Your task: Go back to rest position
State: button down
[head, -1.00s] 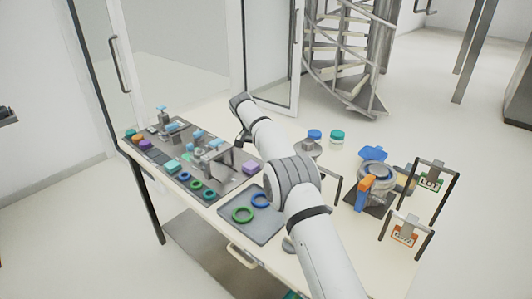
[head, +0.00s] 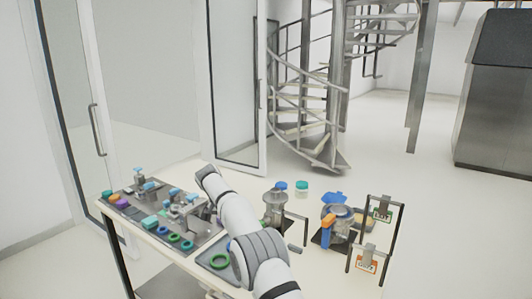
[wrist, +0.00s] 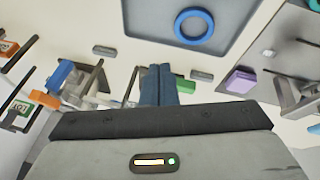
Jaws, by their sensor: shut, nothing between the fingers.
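My gripper (wrist: 160,86) shows at the centre of the wrist view, its two dark fingers together with nothing held between them. It hangs over the table and points toward objects below. In the head view my arm reaches across the table, and its fingertips are hidden behind the arm. A grey tray (wrist: 145,22) with a blue ring (wrist: 194,27) on it lies at the top of the wrist view, apart from the fingers.
A dark board with small coloured parts, such as a teal block (head: 150,222), covers the table's left end. A purple block (wrist: 240,80) lies right of my fingers. Upright frames with signs (head: 367,258) stand at the right. A spiral staircase (head: 305,100) stands beyond the table.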

jog(key=s+d+r+n+y, duration=0.2)
jog(key=s+d+r, duration=1.55)
jog(key=s, duration=0.25)
jog(key=s+d+f, duration=0.2)
jog(key=s+d, duration=0.1)
jog(key=s, duration=0.6)
jog(key=s+d+f+n+y, duration=0.1)
jog(key=s+d+f, duration=0.2)
jog(key=s, duration=0.7)
jog(key=s+d+f+n, duration=0.1)
jog(key=s+d+f, duration=0.1)
jog(key=s, duration=0.8)
jog(key=shift+s+d+f+y, duration=0.15)
jog(key=shift+d+f+y, duration=0.1)
jog(key=shift+d+y, duration=0.15)
